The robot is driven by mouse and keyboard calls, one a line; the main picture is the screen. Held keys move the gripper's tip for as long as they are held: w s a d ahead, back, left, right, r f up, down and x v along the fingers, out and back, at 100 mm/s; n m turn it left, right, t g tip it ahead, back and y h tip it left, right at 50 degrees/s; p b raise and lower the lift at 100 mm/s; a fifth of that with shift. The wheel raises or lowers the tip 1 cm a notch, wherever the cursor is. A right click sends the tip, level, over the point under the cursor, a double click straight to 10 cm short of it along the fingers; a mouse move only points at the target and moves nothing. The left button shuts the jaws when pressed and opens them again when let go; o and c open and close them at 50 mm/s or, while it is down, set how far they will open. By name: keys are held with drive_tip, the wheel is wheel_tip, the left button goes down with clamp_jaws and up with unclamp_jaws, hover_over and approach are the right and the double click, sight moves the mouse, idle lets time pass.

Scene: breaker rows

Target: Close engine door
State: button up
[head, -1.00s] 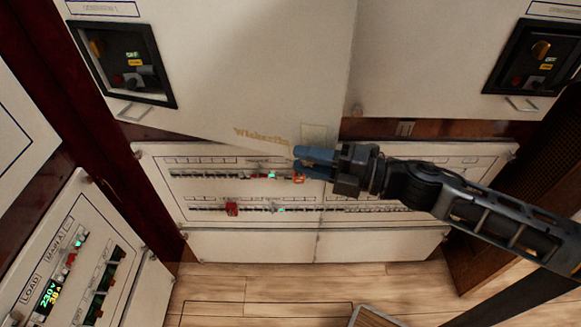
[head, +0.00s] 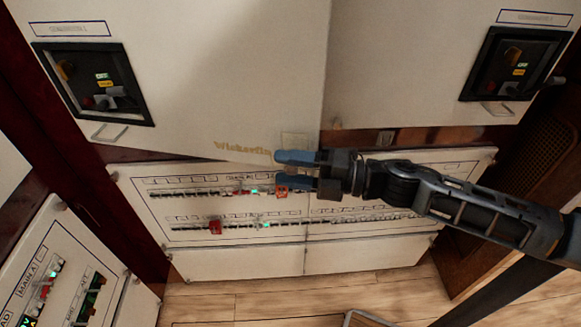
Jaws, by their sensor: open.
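The likely engine door is one of two large pale cabinet doors above the breaker panel; which one the task means cannot be told. The left door (head: 215,70) carries a dark control box and gold lettering near its lower right corner. Its lower edge slants and it seems to stand slightly open. The right door (head: 405,70) has a similar box. My gripper (head: 278,169) is open and empty, with blue fingers pointing left. It is in front of the breaker panel's upper row, just below the left door's lower right corner. Contact cannot be told.
The breaker panel (head: 365,218) has two rows of switches, with red ones at left centre. A handle (head: 109,132) juts below the left box and another handle (head: 498,108) below the right box. A load panel (head: 75,265) stands at lower left. Wooden floor (head: 240,300) lies below.

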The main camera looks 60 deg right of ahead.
drive_tip(key=b+v, duration=0.2)
drive_tip(key=v, duration=0.5)
drive_tip(key=shift+s, duration=0.4)
drive_tip(key=shift+d, duration=0.1)
